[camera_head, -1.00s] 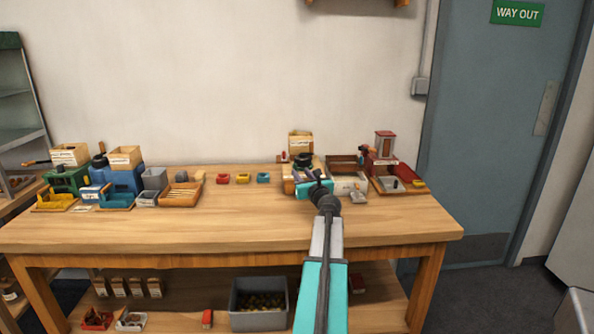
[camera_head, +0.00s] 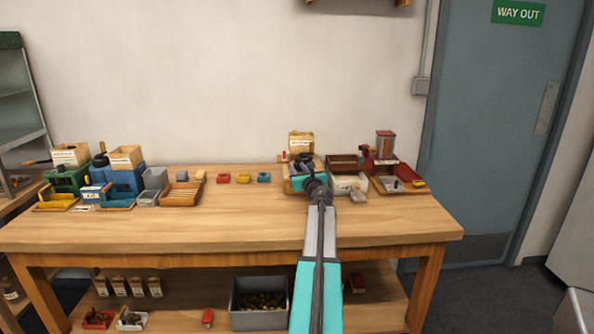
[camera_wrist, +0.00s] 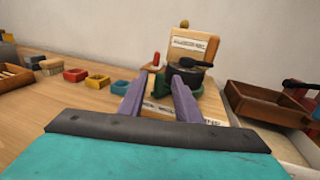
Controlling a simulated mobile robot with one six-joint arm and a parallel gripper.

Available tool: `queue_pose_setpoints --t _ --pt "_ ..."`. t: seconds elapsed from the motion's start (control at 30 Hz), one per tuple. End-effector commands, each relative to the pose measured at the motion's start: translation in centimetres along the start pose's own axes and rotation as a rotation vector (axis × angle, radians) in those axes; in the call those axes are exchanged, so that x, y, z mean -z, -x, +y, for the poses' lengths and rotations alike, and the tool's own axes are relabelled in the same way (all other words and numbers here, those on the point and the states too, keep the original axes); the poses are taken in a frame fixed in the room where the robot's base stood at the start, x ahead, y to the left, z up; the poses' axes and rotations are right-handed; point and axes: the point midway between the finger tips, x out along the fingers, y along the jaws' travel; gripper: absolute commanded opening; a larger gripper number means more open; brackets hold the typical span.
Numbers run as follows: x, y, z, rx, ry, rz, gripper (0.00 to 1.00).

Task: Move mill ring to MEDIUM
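The mill (camera_wrist: 188,88) stands in the wrist view, with a dark round collar and a side handle on top of a green lower part, on a light wooden base. I take the dark round part (camera_wrist: 190,70) as the ring. A labelled wooden board (camera_wrist: 195,43) stands behind it. My gripper (camera_wrist: 160,77) has two purple fingers, apart with a gap between them, pointing toward the mill. The right finger overlaps the mill's left side in view; I cannot tell whether it touches. The ring's setting marks are not readable. In the head view my gripper (camera_head: 302,172) hides most of the mill.
Red, yellow and blue small trays (camera_wrist: 98,80) lie left of the mill. A brown wooden box (camera_wrist: 262,103) stands close on the right. A red machine (camera_head: 385,150) stands farther right. The front of the bench (camera_head: 200,225) is clear.

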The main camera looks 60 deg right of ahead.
Motion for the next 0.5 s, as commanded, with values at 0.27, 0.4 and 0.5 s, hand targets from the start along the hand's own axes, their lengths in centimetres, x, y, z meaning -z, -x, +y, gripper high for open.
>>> queue_pose_setpoints --t 0.27,0.4,0.5 --pt "0.01 0.03 -0.06 0.001 0.000 0.000 0.00" --pt "0.00 0.04 -0.10 0.001 0.000 0.000 0.00" --pt "0.03 0.38 0.27 -0.001 0.000 0.000 0.00"
